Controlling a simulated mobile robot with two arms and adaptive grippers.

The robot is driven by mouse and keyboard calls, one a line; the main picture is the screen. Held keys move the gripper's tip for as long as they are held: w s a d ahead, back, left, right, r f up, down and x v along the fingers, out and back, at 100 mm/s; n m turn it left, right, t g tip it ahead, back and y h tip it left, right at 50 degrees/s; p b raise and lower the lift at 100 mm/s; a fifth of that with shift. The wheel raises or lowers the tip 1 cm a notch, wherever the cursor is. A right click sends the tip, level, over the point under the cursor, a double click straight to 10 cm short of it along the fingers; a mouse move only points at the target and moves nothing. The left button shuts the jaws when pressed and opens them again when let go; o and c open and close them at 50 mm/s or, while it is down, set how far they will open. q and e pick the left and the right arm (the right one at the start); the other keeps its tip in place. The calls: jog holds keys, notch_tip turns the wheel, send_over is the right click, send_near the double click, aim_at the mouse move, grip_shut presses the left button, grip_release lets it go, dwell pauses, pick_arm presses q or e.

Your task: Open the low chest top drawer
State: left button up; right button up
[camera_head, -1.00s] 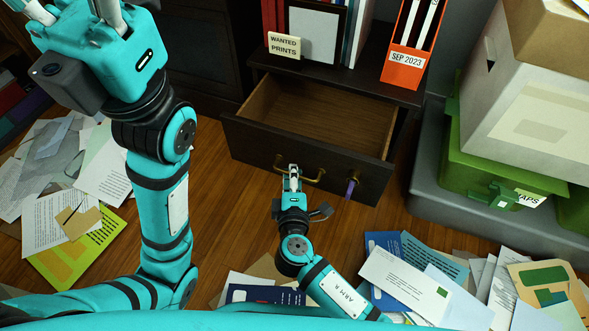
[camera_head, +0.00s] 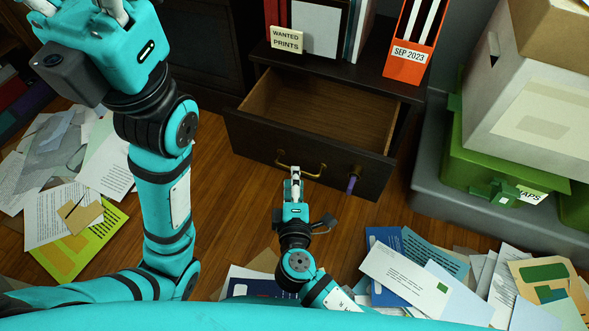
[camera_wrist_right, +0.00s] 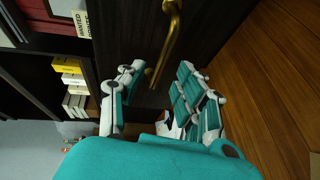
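The low chest's top drawer (camera_head: 290,152) is dark wood and stands pulled well out, its empty brown inside showing in the head view. A brass bail handle (camera_head: 312,173) is on its front; the handle also shows in the right wrist view (camera_wrist_right: 170,38). My right gripper (camera_head: 295,175) is in front of the handle. In the wrist view its fingers are spread apart and empty, with the handle ahead of the gap; I cannot tell whether they touch it. My left gripper (camera_head: 80,12) is at the upper left, fingertips cut off by the picture's edge.
On the chest top (camera_head: 345,70) stand a "WANTED PRINTS" sign (camera_head: 286,39), a frame and an orange file (camera_head: 411,50). A purple tag (camera_head: 351,185) hangs at the drawer front. Boxes (camera_head: 540,95) stack at right. Papers (camera_head: 430,275) litter the floor; wooden floor is clear before the drawer.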

jog(key=s+r, duration=0.1)
jog(key=s, duration=0.6)
jog(key=shift+s+d+r, duration=0.2)
jog(key=shift+s+d, duration=0.15)
